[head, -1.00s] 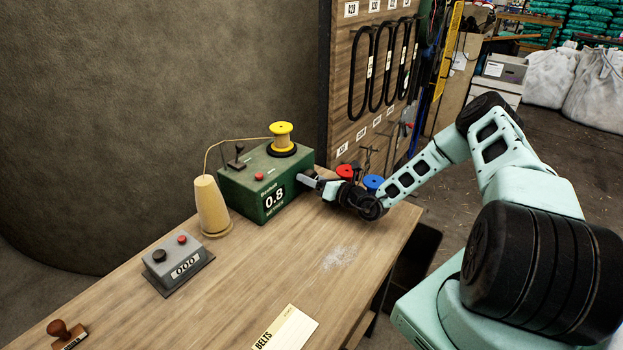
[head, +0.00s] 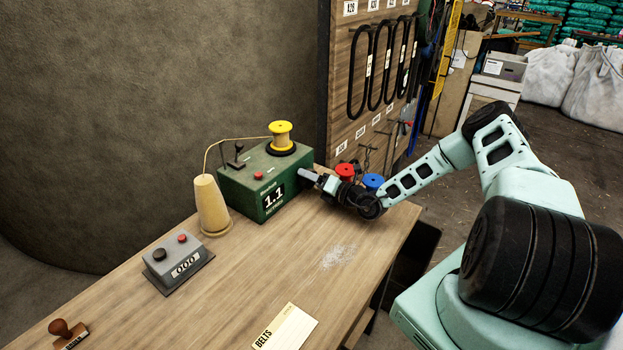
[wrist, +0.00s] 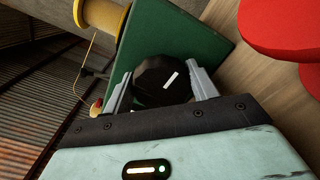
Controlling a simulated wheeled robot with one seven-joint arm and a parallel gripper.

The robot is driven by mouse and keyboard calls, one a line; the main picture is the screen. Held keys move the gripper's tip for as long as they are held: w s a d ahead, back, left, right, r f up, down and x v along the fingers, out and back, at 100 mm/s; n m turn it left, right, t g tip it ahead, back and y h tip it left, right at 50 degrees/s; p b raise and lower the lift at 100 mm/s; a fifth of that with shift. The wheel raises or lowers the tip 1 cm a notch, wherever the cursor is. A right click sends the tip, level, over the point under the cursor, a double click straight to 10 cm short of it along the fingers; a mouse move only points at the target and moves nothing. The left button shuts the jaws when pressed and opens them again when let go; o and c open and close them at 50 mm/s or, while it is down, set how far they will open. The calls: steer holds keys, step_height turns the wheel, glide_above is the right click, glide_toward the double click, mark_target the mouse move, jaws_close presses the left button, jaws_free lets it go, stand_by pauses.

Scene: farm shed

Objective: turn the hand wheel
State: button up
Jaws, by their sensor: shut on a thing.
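The hand wheel (wrist: 160,81) is a black knob with a white mark, on the side of a green box (head: 240,190). In the head view my gripper hides it. My gripper (wrist: 163,85) is shut on the hand wheel, with one grey finger on each side of it; it also shows at the box's right end in the head view (head: 315,177). The box's display (head: 274,198) reads 1.1. A yellow spool (head: 281,137) stands on top of the box, with a thread running to a pale cone (head: 210,205).
A red spool (head: 345,171) and a blue spool (head: 373,182) stand close by my gripper. A grey counter box (head: 178,264), a stamp (head: 66,333) and a belts card (head: 286,328) lie on the wooden bench (head: 235,285). The bench middle is clear.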

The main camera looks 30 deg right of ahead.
steer(key=o, duration=1)
steer(key=b+v, duration=0.4)
steer(key=v, duration=1.3)
steer(key=shift+s+d, duration=0.1)
steer(key=shift+s, duration=0.1)
